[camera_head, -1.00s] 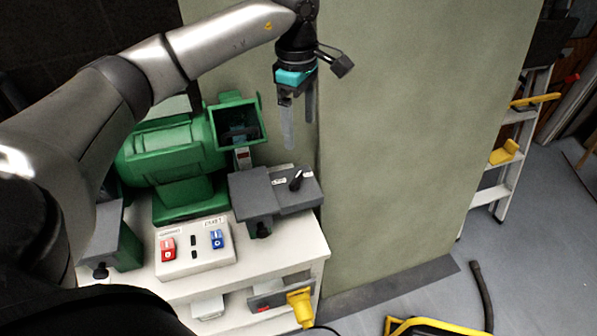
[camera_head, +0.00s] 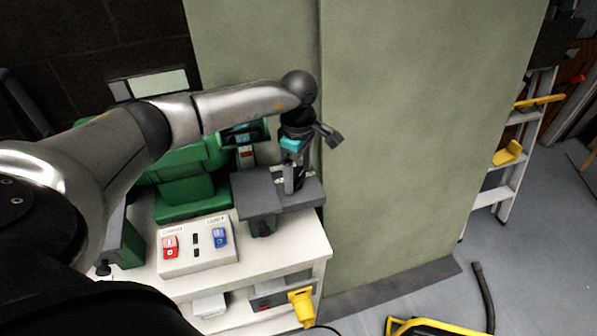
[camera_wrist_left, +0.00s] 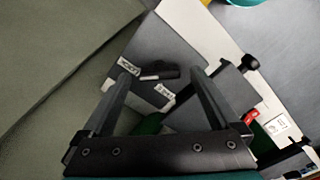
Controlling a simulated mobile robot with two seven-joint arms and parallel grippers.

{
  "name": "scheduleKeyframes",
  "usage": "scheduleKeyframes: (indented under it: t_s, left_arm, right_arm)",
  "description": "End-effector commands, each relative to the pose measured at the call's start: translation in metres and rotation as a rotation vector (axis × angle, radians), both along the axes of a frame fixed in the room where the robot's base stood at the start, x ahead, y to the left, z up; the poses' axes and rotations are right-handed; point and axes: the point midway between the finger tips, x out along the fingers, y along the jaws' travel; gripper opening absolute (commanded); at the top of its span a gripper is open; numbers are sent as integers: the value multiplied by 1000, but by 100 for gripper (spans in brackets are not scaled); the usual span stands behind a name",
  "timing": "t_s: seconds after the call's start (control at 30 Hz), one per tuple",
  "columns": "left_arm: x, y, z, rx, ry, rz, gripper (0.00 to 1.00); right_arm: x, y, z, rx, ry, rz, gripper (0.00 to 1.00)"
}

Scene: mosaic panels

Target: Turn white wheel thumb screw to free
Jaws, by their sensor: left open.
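The thumb screw shows as a black knob (camera_wrist_left: 162,73) on a grey block (camera_wrist_left: 157,42) in the left wrist view. In the head view the grey block (camera_head: 258,192) sits at the bench's right end, and my gripper mostly hides the knob. My left gripper (camera_head: 292,188) points down over the block, open, with its fingers on either side of the knob in the wrist view (camera_wrist_left: 159,74). I cannot tell whether they touch it. My right gripper is not in view.
A switch box (camera_head: 197,262) with red and blue switches is at the front. A greenish panel (camera_head: 400,150) rises close to the right of my gripper. A yellow plug (camera_head: 302,307) hangs below.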

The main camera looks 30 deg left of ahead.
Motion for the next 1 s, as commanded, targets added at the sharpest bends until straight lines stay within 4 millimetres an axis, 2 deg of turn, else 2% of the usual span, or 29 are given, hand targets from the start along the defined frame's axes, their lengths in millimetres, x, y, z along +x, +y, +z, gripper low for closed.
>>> scheduleKeyframes:
  t_s: [0.33, 0.37, 1.0]
  left_arm:
    - [0, 0, -5, -1, -1, -1, 96]
    - [0, 0, -5, -1, -1, -1, 93]
    - [0, 0, -4, -1, -1, 0, 21]
  right_arm:
    - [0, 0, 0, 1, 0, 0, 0]
    - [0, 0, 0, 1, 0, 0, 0]
    - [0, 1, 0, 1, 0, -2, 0]
